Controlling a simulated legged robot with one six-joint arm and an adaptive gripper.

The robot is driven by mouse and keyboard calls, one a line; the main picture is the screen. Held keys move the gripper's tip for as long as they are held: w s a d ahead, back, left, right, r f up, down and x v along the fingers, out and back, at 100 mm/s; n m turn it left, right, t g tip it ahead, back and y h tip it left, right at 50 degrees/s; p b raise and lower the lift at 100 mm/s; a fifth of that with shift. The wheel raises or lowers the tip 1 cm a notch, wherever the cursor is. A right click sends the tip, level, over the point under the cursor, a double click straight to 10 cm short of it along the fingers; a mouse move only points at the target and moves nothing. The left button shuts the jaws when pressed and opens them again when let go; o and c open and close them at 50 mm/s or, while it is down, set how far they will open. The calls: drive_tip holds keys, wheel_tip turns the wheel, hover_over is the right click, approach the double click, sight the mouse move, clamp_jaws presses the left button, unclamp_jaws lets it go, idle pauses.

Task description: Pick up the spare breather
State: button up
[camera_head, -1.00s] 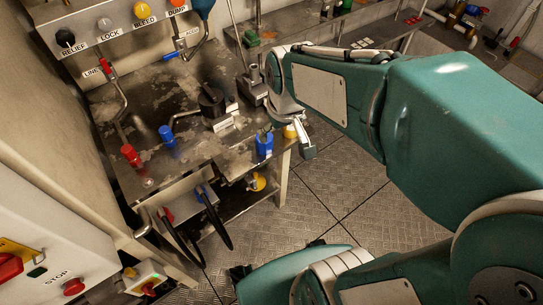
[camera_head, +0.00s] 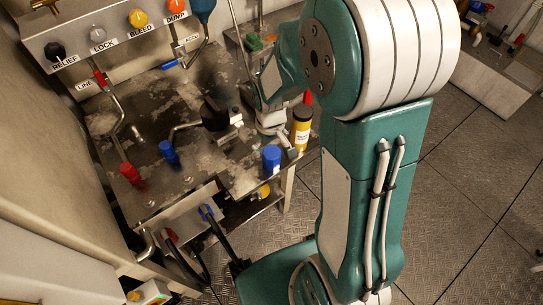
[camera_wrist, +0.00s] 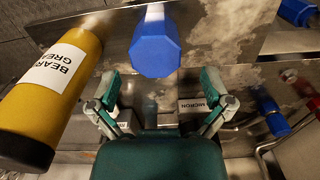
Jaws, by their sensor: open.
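No part is labelled as the spare breather, and I cannot tell for sure which one it is. A blue faceted cylinder (camera_head: 271,158) stands at the bench's near right corner. What looks like the same blue piece (camera_wrist: 155,45) shows in the wrist view, above the gap between my fingertips. My gripper (camera_wrist: 165,92) is open, its two fingers apart with nothing held between them. In the head view my gripper (camera_head: 270,124) is over the bench's right side, behind the blue cylinder and partly hidden by my arm.
A yellow grease bottle (camera_head: 301,128) stands close right of my gripper; it fills the left of the wrist view (camera_wrist: 52,88). Red (camera_head: 131,173) and blue (camera_head: 169,152) handles and a dark fitting (camera_head: 214,113) are on the worn metal bench (camera_head: 205,165). Hoses hang below.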

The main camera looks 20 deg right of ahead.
sight(271, 152)
drive_tip(key=f, duration=0.4)
drive_tip(key=shift+w+d+f, duration=0.1)
drive_tip(key=shift+d+f, duration=0.1)
drive_tip(key=shift+f, duration=0.1)
drive_tip(key=shift+c, duration=0.3)
drive_tip(key=c, duration=1)
drive_tip(key=shift+c, duration=0.2)
drive_tip(key=shift+r, duration=0.1)
